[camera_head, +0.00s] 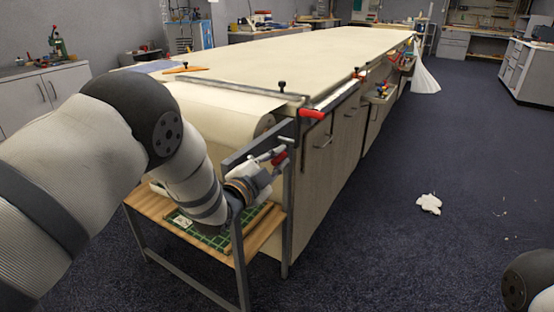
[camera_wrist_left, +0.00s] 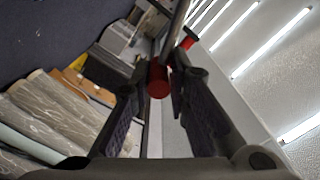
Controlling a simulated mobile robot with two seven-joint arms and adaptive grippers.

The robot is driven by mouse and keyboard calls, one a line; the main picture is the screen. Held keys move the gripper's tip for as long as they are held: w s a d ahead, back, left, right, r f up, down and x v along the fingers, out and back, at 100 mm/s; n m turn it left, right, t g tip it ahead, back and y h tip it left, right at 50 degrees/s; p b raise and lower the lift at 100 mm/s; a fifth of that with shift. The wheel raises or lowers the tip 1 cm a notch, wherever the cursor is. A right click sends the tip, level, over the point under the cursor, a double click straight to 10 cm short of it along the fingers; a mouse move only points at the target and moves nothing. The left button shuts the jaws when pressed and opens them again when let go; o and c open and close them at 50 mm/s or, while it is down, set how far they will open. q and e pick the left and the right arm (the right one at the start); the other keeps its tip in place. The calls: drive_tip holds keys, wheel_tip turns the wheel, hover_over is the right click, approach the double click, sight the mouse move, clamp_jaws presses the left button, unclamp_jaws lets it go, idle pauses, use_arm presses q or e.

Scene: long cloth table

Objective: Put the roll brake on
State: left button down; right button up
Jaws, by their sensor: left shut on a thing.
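The cloth roll (camera_head: 225,117) lies across the near end of the long table, in a grey metal frame. A red lever grip (camera_head: 281,159), which I take for the roll brake's, is on the frame below the roll's right end. My left gripper (camera_head: 275,164) is shut on it. In the left wrist view the red grip (camera_wrist_left: 158,80) shows as a round end on a grey rod, between the fingers (camera_wrist_left: 157,88). The fingers hide part of it. My right gripper is out of view.
Another red handle (camera_head: 312,113) sticks out at the table's near right corner, above my left gripper. A wooden shelf (camera_head: 153,204) with a green mat is below the roll. A white scrap (camera_head: 429,204) lies on the open floor at right.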

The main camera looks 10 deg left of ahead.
use_arm(q)
drive_tip(key=c, duration=1.6)
unclamp_jaws()
drive_tip(key=shift+s+f, duration=0.1)
drive_tip(key=shift+f, duration=0.4)
drive_tip(key=shift+o, duration=0.2)
drive_tip(key=shift+r, duration=0.1)
drive_tip(key=shift+r, duration=0.15)
drive_tip(key=v, duration=1.1)
drive_tip(key=shift+s+a, duration=0.15)
drive_tip(key=shift+s, duration=0.25)
